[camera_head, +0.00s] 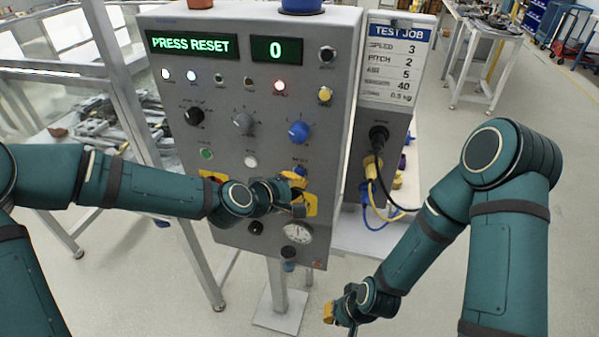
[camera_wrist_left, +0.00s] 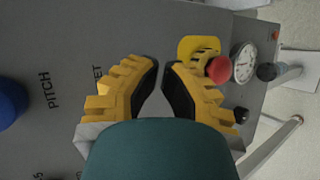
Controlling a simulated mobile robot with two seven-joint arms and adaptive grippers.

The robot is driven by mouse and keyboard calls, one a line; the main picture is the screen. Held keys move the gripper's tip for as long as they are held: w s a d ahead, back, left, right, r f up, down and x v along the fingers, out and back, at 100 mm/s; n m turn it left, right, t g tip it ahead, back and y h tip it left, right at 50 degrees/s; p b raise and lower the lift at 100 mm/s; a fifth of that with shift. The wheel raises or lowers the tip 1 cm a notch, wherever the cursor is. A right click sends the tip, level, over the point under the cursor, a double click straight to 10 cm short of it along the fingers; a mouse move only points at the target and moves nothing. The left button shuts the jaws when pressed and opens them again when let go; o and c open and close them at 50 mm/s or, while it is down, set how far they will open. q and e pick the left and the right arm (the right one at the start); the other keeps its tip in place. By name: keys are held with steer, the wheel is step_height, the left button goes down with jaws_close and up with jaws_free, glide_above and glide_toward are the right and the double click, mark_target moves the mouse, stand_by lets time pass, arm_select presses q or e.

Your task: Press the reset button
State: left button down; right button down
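The control panel (camera_head: 225,100) shows "PRESS RESET" on its green display (camera_head: 191,45) and "0" on a smaller one. A bit of blue (camera_head: 300,170) shows under a small label at the right, just above my left gripper; this looks like the reset button, mostly hidden. My left gripper (camera_head: 292,182) is in front of the panel there. In the left wrist view its yellow fingers (camera_wrist_left: 161,66) have their tips almost together, with nothing between them. A label ending in "ET" is partly covered by a finger. My right gripper (camera_head: 331,312) hangs low, away from the panel; its fingers are unclear.
A red button (camera_wrist_left: 219,70) with a yellow surround (camera_wrist_left: 198,48) and a gauge (camera_wrist_left: 244,62) lie close beside the left fingers. A blue knob (camera_head: 299,131) is above. Cables (camera_head: 377,190) hang from the panel's right side. A metal frame post (camera_head: 150,140) stands left.

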arm_select(q)
steer(key=shift+w, duration=0.1)
steer(key=shift+w+d, duration=0.15)
steer(key=shift+w, duration=0.15)
steer(key=shift+w+d, duration=0.1)
steer(key=shift+w, duration=0.3)
stand_by(0.8)
steer(key=shift+b, duration=0.3)
steer(key=shift+s+a, duration=0.3)
steer(key=shift+s, duration=0.5)
steer(key=s, duration=0.1)
steer(key=s+a, duration=0.1)
steer(key=s, duration=0.1)
steer(key=s+b, duration=0.1)
steer(key=shift+s+a, duration=0.25)
steer(key=shift+s, duration=0.15)
